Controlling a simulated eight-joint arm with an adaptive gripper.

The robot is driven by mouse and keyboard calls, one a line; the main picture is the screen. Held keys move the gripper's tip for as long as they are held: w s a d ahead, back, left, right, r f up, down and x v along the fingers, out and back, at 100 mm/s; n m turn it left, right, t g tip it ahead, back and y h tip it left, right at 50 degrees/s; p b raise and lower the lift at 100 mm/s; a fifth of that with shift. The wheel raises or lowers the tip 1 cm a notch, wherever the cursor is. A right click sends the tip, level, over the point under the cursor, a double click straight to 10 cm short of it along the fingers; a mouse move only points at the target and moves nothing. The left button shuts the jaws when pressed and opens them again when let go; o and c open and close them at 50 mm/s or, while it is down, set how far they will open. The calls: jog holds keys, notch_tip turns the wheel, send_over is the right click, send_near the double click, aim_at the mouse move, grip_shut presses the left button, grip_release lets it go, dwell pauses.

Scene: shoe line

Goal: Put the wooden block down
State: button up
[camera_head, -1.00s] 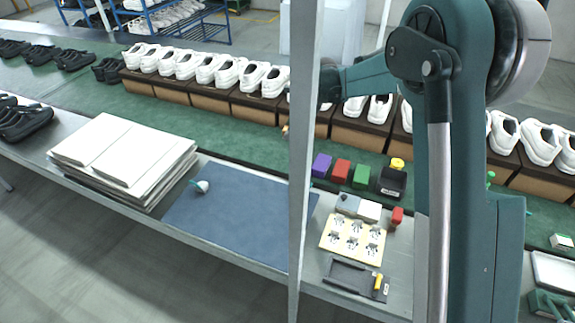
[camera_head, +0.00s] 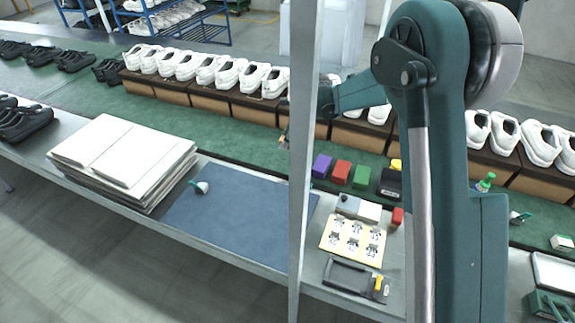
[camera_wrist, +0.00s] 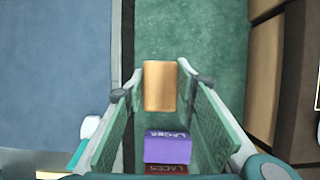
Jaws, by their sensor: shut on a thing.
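The wooden block (camera_wrist: 160,86) is a plain orange-tan block in the wrist view. My gripper (camera_wrist: 161,74) is shut on it, with a green pad on each side near the fingertips. Green conveyor surface (camera_wrist: 215,45) shows beyond and around the block. I cannot tell how high the block is above it. In the head view my gripper (camera_head: 284,139) is mostly hidden behind the grey post, above the green surface left of the colored boxes.
A purple laces box (camera_wrist: 166,147) and a red box (camera_wrist: 166,169) lie near my gripper. The blue mat (camera_wrist: 55,60) is on the left. Brown shoeboxes (camera_wrist: 280,70) stand on the right. The grey post (camera_head: 303,150) blocks part of the head view.

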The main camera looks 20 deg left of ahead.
jog(key=shift+f+b, duration=0.5)
jog(key=shift+f, duration=2.65)
jog(key=shift+f+b, duration=0.3)
jog(key=shift+f, duration=1.6)
jog(key=o, duration=0.8)
jog(key=shift+f, duration=0.1)
jog(key=shift+o, duration=0.4)
jog(key=p+v, duration=0.1)
jog(key=v, duration=1.1)
jog(key=shift+p, duration=0.35)
